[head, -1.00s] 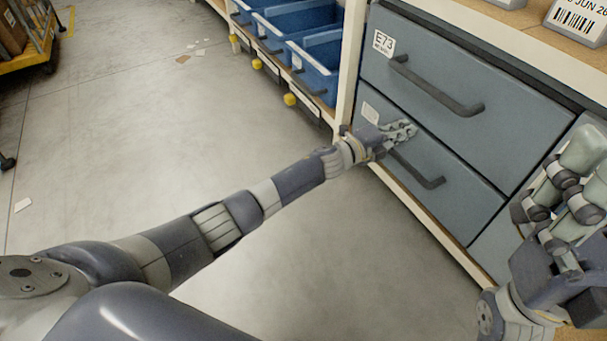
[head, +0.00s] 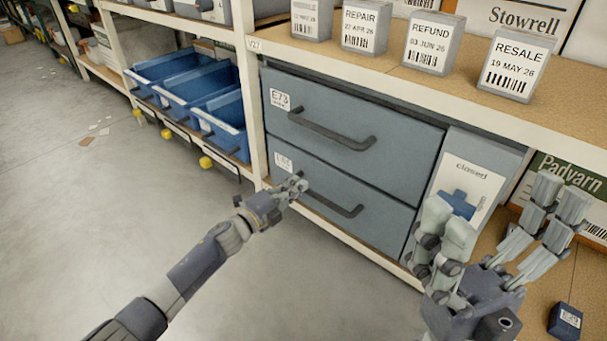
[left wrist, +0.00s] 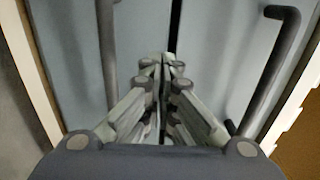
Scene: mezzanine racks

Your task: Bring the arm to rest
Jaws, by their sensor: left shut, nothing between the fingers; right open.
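My left gripper (head: 296,187) is shut and empty, at the left end of the lower grey drawer's handle (head: 334,204). In the left wrist view its fingers (left wrist: 165,65) meet in front of the drawer fronts; whether they touch the drawer I cannot tell. Both the upper drawer (head: 390,135) and the lower drawer (head: 395,213) look closed. My right gripper (head: 503,218) is open and empty at the lower right, its fingers raised in front of the shelf unit.
Blue bins (head: 225,112) stand on the rack left of the drawers. Label blocks, including a RESALE block (head: 515,65), stand on the shelf above. A grey panel marked "closed" (head: 467,185) is right of the drawers. A small dark box (head: 565,322) lies lower right.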

